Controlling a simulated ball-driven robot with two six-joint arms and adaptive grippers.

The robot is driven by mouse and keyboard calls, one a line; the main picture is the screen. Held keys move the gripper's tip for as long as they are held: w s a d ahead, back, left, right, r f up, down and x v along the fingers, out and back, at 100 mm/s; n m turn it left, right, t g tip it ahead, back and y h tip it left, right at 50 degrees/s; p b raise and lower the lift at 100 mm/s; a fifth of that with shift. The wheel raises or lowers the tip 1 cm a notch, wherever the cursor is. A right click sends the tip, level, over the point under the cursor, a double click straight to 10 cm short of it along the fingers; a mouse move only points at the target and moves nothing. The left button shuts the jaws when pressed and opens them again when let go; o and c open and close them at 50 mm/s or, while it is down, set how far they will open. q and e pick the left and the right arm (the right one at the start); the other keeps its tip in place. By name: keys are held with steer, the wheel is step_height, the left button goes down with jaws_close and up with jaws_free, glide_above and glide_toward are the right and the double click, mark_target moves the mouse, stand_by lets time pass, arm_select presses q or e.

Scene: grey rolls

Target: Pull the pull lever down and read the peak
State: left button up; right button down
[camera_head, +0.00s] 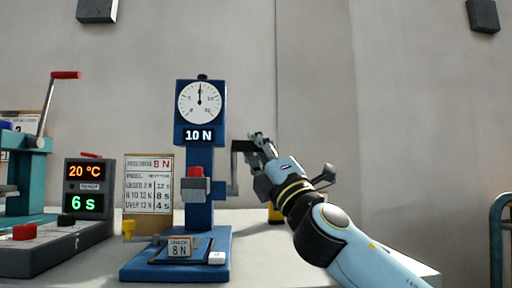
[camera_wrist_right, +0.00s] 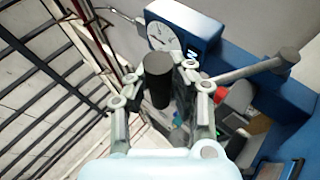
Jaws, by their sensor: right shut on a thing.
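The blue pull tester (camera_head: 200,190) stands on the table with a round dial (camera_head: 199,102) on top. Its needle points straight up. The display (camera_head: 199,135) reads 10 N. A red-topped grey clamp (camera_head: 195,184) sits on its column. In the right wrist view my right gripper (camera_wrist_right: 174,68) is shut on a dark cylindrical grip (camera_wrist_right: 157,82), seemingly the lever's handle. My left gripper is out of view.
A card (camera_head: 149,185) with printed rows stands left of the tester. A small tag (camera_head: 180,247) reading 8 N and a white button (camera_head: 217,258) are on its base. A box (camera_head: 88,188) shows 20 °C and 6 s. A teal press (camera_head: 30,170) with a red-handled lever stands far left.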

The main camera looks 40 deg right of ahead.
steer(key=c, duration=1.1)
jaws_free()
steer(key=shift+a+f+y, duration=0.2)
steer(key=shift+f+y, duration=0.05)
steer(key=shift+y, duration=0.05)
steer(key=v, duration=1.2)
steer(key=shift+r, duration=0.1)
